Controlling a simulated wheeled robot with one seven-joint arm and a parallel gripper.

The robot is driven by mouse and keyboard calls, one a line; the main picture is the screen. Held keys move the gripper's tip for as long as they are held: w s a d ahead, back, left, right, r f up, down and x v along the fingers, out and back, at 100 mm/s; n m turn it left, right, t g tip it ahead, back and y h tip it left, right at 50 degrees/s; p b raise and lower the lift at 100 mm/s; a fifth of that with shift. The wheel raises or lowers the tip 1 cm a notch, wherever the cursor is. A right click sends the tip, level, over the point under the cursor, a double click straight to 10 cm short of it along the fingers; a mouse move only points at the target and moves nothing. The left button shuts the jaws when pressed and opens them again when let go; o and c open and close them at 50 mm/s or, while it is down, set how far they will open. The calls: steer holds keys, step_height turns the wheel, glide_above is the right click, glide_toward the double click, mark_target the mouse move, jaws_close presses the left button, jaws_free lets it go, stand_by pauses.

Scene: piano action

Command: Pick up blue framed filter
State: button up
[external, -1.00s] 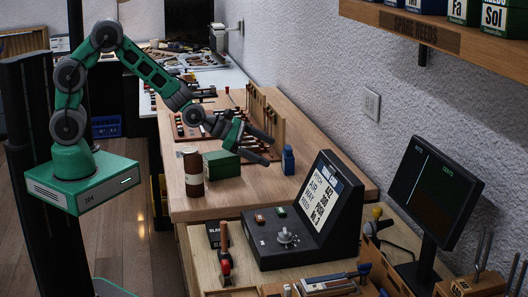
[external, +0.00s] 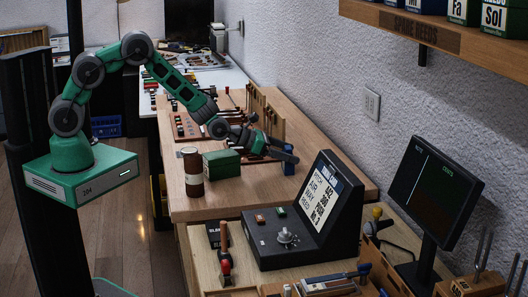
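I cannot pick out a blue framed filter for certain. A small blue bottle-like object (external: 289,169) stands on the wooden bench near the wall, and its top is hidden by my gripper. My gripper (external: 290,156) is at the top of this blue object, its two dark fingers pointing right. They are too small and overlapped here to tell whether they touch it or are closed on it.
A green box (external: 220,164) and a brown cylinder (external: 193,172) stand left of my gripper. A black console (external: 305,222) with a sloped display is in front. A tool rack (external: 266,112) stands behind. Bare bench top (external: 235,197) lies between box and console.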

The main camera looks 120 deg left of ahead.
steer(key=c, duration=1.5)
steer(key=shift+r, duration=0.1)
